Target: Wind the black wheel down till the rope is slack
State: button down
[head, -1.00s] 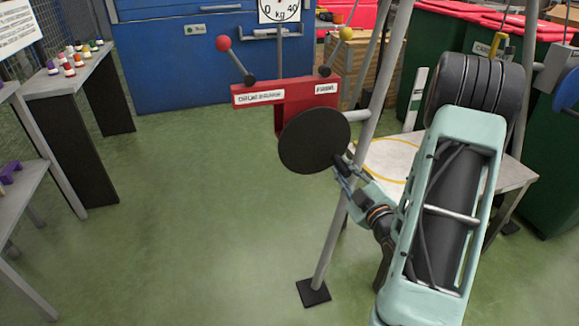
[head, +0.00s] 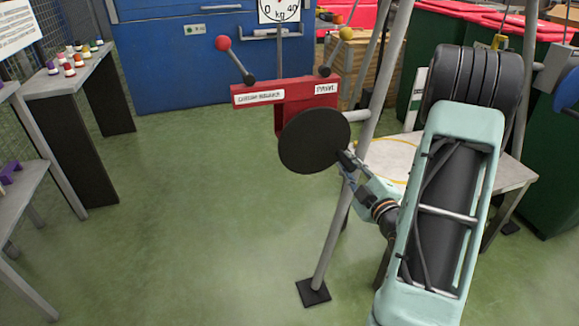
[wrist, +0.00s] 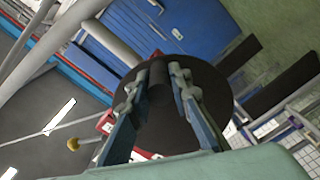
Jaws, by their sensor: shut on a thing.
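The black wheel (head: 312,140) is a round dark disc on the front of a red bracket (head: 308,92), beside a grey leg of a metal frame. My gripper (head: 349,168) is at the lower right of its rim, shut on the wheel's dark handle. In the wrist view, my gripper (wrist: 160,82) has a finger on each side of the handle (wrist: 158,95), with the black wheel (wrist: 208,90) behind. The fingers hide part of the handle. I cannot clearly make out the rope or whether it is tight.
A red-knobbed lever (head: 236,60) and a yellow-knobbed lever (head: 336,52) stand on the bracket. The frame's grey leg (head: 338,225) runs close to my gripper. A low table (head: 515,178) with a yellow ring stands behind my arm. The green floor at left centre is clear.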

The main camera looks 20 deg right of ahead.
jog(key=shift+d+r, duration=0.2)
jog(key=shift+d, duration=0.05)
jog(key=shift+d+r+n, duration=0.2)
jog(key=shift+r+n, duration=0.25)
jog(key=shift+n, duration=0.15)
jog(key=shift+d+r+n, duration=0.2)
jog(key=shift+r+n, duration=0.2)
jog(key=shift+n, duration=0.2)
jog(key=c, duration=1.6)
grip_release()
jog(key=shift+a+f, duration=0.1)
jog(key=shift+s, duration=0.25)
jog(key=s, duration=0.7)
jog(key=shift+s+a, duration=0.1)
jog(key=shift+s, duration=0.15)
